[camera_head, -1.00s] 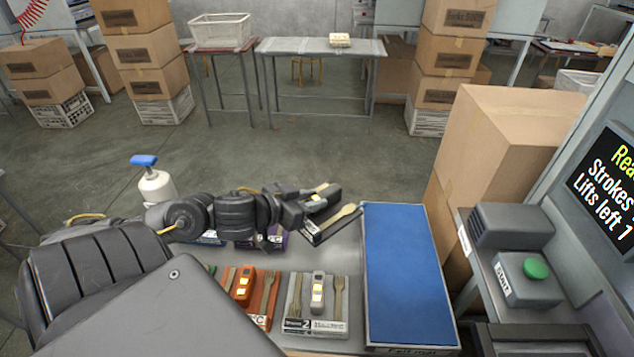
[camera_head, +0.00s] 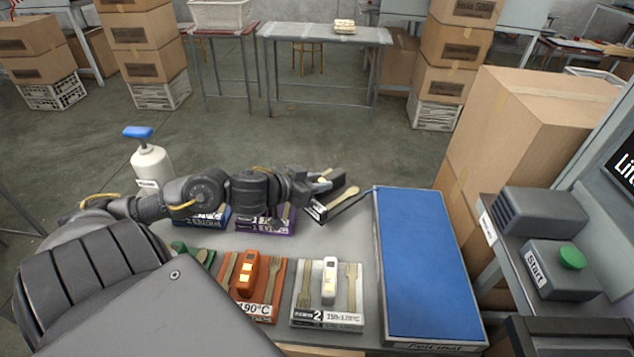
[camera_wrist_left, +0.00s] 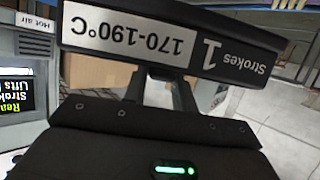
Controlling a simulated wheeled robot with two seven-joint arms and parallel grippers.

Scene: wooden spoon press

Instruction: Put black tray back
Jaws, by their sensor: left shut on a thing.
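The black tray (camera_head: 345,207) is in my left gripper (camera_head: 318,187), near the far left corner of the blue felt mat. It appears tilted and carries a wooden utensil; my gripper covers part of it. In the left wrist view, the black tray (camera_wrist_left: 240,48) spans the top, with a label reading Strokes 1 and 170-190°C, upside down. My left gripper (camera_wrist_left: 165,88) is shut on it. Whether the tray touches the table cannot be told. My right gripper is not in view.
The orange tray (camera_head: 270,309) and grey tray (camera_head: 327,318) lie at the front, with green, blue and purple trays partly hidden by my arm. The blue felt mat (camera_head: 425,265) is bare. A blue-topped bottle (camera_head: 150,165) stands far left. A Start button box (camera_head: 560,268) is right.

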